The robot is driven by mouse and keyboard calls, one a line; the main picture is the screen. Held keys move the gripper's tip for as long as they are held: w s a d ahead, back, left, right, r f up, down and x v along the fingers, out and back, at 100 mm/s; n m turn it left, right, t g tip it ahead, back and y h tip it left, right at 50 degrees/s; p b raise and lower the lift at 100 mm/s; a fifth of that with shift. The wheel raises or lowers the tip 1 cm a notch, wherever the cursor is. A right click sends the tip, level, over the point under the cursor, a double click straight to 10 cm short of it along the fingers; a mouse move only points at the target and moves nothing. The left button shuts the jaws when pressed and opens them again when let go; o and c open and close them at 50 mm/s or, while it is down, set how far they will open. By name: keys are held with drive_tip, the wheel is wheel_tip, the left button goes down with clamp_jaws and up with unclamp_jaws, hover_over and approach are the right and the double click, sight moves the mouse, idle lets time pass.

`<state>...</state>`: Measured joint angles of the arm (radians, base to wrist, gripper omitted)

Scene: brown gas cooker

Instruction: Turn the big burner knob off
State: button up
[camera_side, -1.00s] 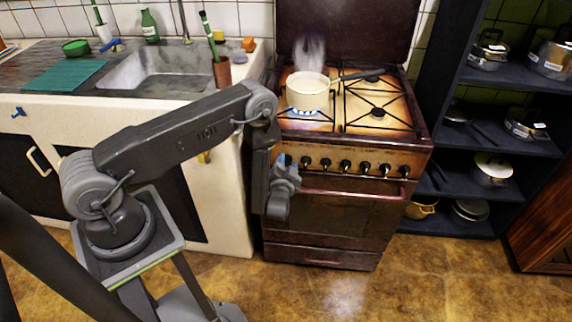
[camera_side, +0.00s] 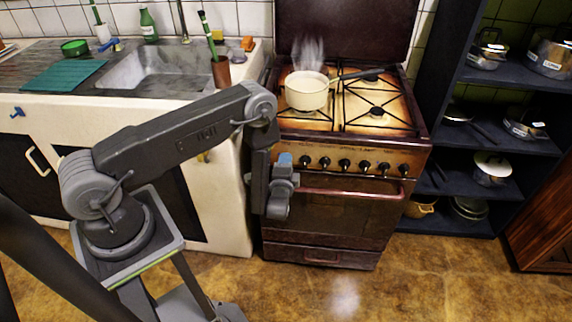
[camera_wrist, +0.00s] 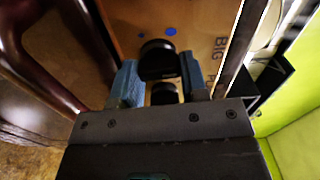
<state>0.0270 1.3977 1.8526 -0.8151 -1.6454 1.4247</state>
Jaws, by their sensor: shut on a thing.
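The brown cooker (camera_side: 345,215) has a row of dark knobs along its front panel. In the wrist view a black knob (camera_wrist: 158,60) sits between the blue fingertips of my gripper (camera_wrist: 159,66), beside the printed word BIG on the panel. My gripper is shut on this knob. In the side view my gripper (camera_side: 284,160) is at the left end of the knob row and hides the knob it holds. No blue flame shows under the pot (camera_side: 307,92) on the front left burner.
Steam rises from the pot, and its handle (camera_side: 358,74) points right. The oven's rail handle (camera_side: 350,193) runs below the knobs, close to my gripper. Another dark knob (camera_wrist: 163,93) shows between my fingers lower in the wrist view. The sink counter (camera_side: 225,135) is to the left.

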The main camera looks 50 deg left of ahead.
drive_tip(key=shift+m, duration=0.5)
drive_tip(key=o, duration=0.9)
drive_tip(key=v, duration=1.4)
drive_tip(key=shift+a, duration=0.1)
